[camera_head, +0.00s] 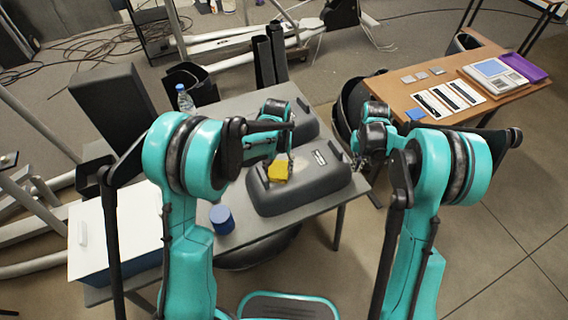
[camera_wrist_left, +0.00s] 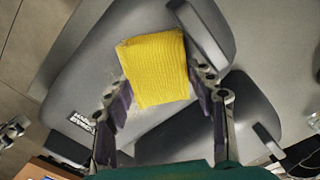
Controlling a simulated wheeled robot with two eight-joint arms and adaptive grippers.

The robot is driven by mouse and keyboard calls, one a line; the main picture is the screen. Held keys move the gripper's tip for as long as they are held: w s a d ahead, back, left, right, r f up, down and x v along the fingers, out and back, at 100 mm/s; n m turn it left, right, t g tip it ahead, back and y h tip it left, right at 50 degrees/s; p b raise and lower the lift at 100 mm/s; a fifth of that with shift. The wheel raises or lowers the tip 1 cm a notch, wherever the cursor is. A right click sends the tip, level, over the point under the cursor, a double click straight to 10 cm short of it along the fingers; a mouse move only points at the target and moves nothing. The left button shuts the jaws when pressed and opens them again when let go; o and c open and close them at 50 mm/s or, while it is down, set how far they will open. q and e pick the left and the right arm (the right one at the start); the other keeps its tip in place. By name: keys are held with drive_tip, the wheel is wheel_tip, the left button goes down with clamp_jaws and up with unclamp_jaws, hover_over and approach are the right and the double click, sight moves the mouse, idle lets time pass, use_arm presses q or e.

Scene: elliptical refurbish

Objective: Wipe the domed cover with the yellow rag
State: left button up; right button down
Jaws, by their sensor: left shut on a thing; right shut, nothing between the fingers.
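The domed cover (camera_head: 310,192) is a dark grey shell with a small label, lying on the grey table. It also fills much of the left wrist view (camera_wrist_left: 85,75), with a pale dusty patch around the rag. The yellow rag (camera_head: 278,172) is on its top, towards the left end; it also shows in the left wrist view (camera_wrist_left: 155,65). My left gripper (camera_head: 284,160) is shut on the rag, its fingers on both sides of it in the left wrist view (camera_wrist_left: 160,92). My right gripper (camera_head: 372,174) is shut and empty, just beyond the cover's right end.
A second dark cover (camera_head: 300,120) lies behind the first. A blue cylinder (camera_head: 222,219) and a white box (camera_head: 115,225) are at the table's left. A water bottle (camera_head: 185,100) stands behind. A wooden table (camera_head: 440,75) with sheets and a device is at the back right.

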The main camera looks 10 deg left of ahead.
sight(309, 160)
use_arm(q)
drive_tip(key=shift+s+a+r, duration=0.1)
drive_tip(key=shift+s+a, duration=0.25)
drive_tip(key=shift+a, duration=0.3)
drive_tip(key=shift+w+d, duration=0.85)
drive_tip(key=shift+d, duration=0.65)
drive_tip(key=shift+w+d, duration=0.9)
drive_tip(key=shift+d, duration=0.65)
drive_tip(key=shift+w+d, duration=0.85)
drive_tip(key=shift+d, duration=0.65)
drive_tip(key=shift+w+d, duration=0.45)
drive_tip(key=shift+d, duration=0.35)
drive_tip(key=shift+w+d, duration=0.4)
drive_tip(key=shift+d, duration=0.35)
drive_tip(key=shift+s, duration=0.1)
